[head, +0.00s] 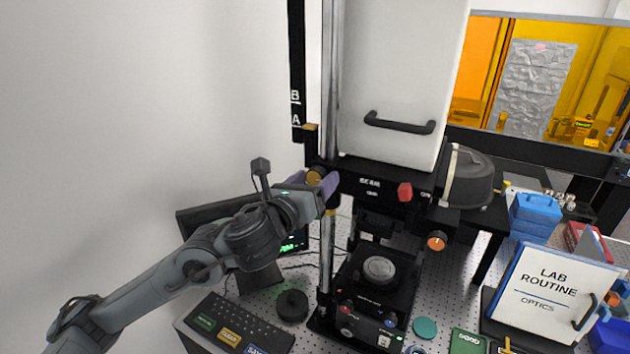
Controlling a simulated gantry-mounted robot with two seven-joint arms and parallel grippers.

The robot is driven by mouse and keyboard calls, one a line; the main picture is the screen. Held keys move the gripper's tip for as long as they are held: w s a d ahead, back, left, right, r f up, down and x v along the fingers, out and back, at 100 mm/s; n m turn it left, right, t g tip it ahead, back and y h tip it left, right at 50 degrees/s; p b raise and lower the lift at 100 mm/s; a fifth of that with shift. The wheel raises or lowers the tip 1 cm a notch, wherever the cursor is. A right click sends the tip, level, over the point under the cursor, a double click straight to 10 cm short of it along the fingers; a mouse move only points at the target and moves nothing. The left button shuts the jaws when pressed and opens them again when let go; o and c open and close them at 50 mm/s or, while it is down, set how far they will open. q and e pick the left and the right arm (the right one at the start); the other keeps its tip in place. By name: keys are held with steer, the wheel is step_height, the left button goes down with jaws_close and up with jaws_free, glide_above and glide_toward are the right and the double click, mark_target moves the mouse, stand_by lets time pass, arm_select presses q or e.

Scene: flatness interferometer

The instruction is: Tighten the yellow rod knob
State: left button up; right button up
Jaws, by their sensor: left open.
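The yellow rod knob (315,176) sits at the left end of the black crossbar, beside the vertical metal rod (327,250). My left gripper (313,180) reaches it from the lower left. Its purple-tipped fingers are open, one on each side of the knob in the picture. Part of the knob is hidden by the gripper, and I cannot tell whether the fingers touch it. My right gripper is not in view.
A red knob (405,192) and an orange-faced knob (437,241) are on the interferometer to the right. A monitor (195,216) stands behind my left arm, with a keypad (236,330) below. A white lab-routine board (548,290) stands at right.

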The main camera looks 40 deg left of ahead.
arm_select(q)
steer(key=shift+c, duration=0.3)
steer(key=c, duration=1)
